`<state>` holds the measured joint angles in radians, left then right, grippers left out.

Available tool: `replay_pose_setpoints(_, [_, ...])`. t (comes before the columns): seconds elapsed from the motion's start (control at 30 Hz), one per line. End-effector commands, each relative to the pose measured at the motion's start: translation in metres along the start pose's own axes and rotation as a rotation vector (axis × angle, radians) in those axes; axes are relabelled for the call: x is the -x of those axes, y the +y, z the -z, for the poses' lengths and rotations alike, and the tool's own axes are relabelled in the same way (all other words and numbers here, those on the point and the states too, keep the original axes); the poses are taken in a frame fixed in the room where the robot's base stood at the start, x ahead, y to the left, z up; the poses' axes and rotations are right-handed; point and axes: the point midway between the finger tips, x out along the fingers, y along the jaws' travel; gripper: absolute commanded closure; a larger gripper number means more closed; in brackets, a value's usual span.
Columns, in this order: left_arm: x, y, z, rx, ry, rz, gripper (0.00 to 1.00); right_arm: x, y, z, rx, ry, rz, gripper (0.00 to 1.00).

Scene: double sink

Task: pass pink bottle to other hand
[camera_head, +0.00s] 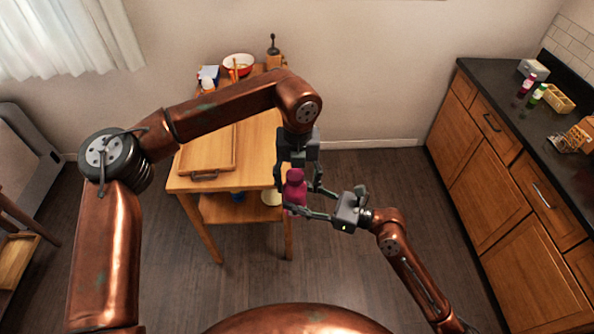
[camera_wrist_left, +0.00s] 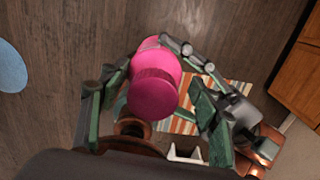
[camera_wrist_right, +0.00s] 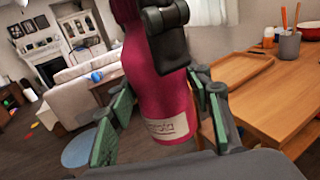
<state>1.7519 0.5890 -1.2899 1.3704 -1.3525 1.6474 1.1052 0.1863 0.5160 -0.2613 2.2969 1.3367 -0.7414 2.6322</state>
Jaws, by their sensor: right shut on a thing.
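The pink bottle (camera_head: 295,192) is upright in the air in front of the wooden table. My right gripper (camera_head: 308,200) comes in from the right and is shut on the bottle's body. The right wrist view shows the bottle (camera_wrist_right: 160,95) between its green pads, with a white label low on it. My left gripper (camera_head: 297,178) points down from above, its fingers open on either side of the bottle's top. In the left wrist view the bottle (camera_wrist_left: 153,85) sits between the spread left fingers, with gaps beside it.
The wooden table (camera_head: 258,150) behind holds a wooden tray (camera_head: 208,152), a red-rimmed bowl (camera_head: 238,65) and small items. A dark counter (camera_head: 500,88) with bottles and racks stands at the right. Open floor lies between them.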

Motion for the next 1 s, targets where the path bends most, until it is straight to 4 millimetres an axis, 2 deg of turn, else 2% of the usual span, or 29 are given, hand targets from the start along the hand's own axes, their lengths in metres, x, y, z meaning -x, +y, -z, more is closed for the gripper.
replay_pose_setpoints(0.1, [-0.020,0.000,0.001,-0.002,0.004,0.000,0.44,0.000,0.000,-0.002,0.002,-0.004,-0.001,0.83])
replay_pose_setpoints(0.23, [-0.034,-0.001,0.001,-0.002,0.003,0.001,0.44,0.000,0.001,-0.002,0.002,-0.004,-0.001,0.83])
replay_pose_setpoints(0.4, [-0.041,-0.001,0.001,-0.003,0.003,0.001,0.44,-0.001,0.001,-0.003,0.002,-0.004,-0.001,0.83])
replay_pose_setpoints(0.67, [-0.042,-0.001,0.001,-0.003,0.002,0.002,0.44,-0.001,0.001,-0.002,0.002,-0.004,-0.001,0.83])
replay_pose_setpoints(1.0, [-0.042,-0.003,0.002,-0.004,0.003,0.006,0.66,-0.001,0.002,-0.002,0.001,-0.005,-0.003,0.83])
